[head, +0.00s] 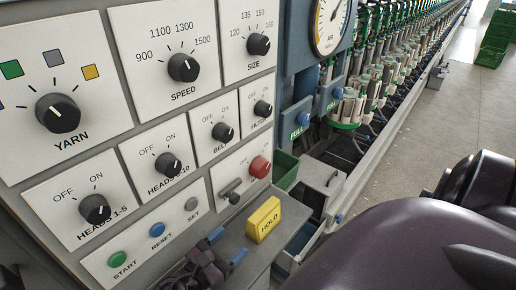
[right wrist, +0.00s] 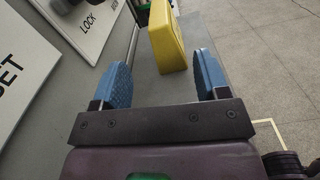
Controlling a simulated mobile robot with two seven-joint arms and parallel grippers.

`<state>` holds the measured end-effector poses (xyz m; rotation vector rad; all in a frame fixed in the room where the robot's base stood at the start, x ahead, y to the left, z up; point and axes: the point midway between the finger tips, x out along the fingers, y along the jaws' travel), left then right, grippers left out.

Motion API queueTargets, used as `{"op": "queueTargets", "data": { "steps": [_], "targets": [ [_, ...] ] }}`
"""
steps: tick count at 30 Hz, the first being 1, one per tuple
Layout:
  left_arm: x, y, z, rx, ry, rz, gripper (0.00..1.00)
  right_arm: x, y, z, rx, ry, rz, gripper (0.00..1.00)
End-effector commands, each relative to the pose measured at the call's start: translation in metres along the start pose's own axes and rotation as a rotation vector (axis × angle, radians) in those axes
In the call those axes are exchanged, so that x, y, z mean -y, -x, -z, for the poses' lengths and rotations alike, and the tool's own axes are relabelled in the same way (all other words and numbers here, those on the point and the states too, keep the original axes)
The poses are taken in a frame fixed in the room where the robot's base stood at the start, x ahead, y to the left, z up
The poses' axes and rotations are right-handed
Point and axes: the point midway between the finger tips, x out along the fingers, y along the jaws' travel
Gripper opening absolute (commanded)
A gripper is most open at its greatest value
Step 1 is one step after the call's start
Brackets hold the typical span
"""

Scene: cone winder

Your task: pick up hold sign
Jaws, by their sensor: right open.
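The yellow hold sign (head: 264,219), a block lettered HOLD, stands upright on the grey ledge (head: 237,243) below the control panel. In the right wrist view the sign (right wrist: 167,38) appears beyond the fingertips, towards the right finger's side of the gap. My right gripper (head: 227,247) is open and empty, its two blue finger pads apart, just left of and nearer than the sign. The pads also show in the right wrist view (right wrist: 162,80), with clear space between them. My left gripper is not in view.
The control panel (head: 140,140) with knobs and buttons rises right beside the ledge. A grey box (head: 320,180) and a green bin (head: 285,168) are behind. Open floor lies to the right.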

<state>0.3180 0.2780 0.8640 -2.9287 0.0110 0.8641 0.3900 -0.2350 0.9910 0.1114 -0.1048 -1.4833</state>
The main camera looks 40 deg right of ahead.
Motion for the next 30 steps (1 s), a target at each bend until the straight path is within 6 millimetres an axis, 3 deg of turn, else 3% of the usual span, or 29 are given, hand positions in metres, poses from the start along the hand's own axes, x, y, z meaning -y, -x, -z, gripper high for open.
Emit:
{"op": "queueTargets", "data": {
  "steps": [6,14,21,30],
  "targets": [
    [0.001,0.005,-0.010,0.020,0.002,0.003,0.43,0.000,-0.031,0.000,0.002,0.000,0.000,0.68],
    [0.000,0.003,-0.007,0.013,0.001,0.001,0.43,0.000,-0.054,0.000,0.001,0.000,0.000,0.68],
    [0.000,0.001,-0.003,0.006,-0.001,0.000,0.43,0.001,-0.086,0.001,0.002,-0.001,0.000,0.68],
    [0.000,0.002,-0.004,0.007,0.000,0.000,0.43,0.000,-0.100,0.001,-0.001,-0.001,-0.001,0.68]
  ]
}}
